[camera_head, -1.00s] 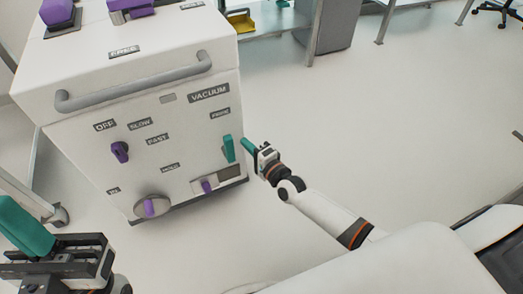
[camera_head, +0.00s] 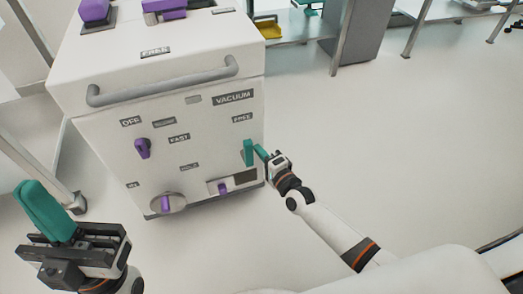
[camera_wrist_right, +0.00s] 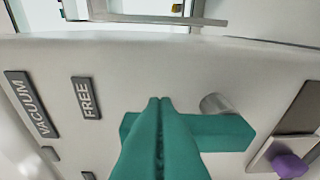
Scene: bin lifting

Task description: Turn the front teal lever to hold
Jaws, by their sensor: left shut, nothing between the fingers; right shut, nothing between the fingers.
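The teal lever (camera_head: 248,152) is on the right side of the white cabinet's front face. It stands roughly upright below the FREE label (camera_head: 242,118). In the right wrist view the lever (camera_wrist_right: 228,132) lies across the picture, with a grey post (camera_wrist_right: 215,103) beside it. My right gripper (camera_head: 260,152) has teal fingers, shut and empty, close to the lever's right side. In the right wrist view its fingertips (camera_wrist_right: 160,101) overlap the lever; I cannot tell whether they touch. A small label (camera_head: 189,167), too blurred to read now, sits lower left of the lever. My left gripper (camera_head: 40,200) is shut and empty at lower left.
The cabinet (camera_head: 95,130) also carries a grey handle bar (camera_head: 165,82), a purple knob (camera_head: 143,148), a round purple dial (camera_head: 165,203) and a purple slider (camera_head: 223,188). Free floor (camera_head: 390,140) lies to the right. A table leg (camera_head: 40,165) stands at left.

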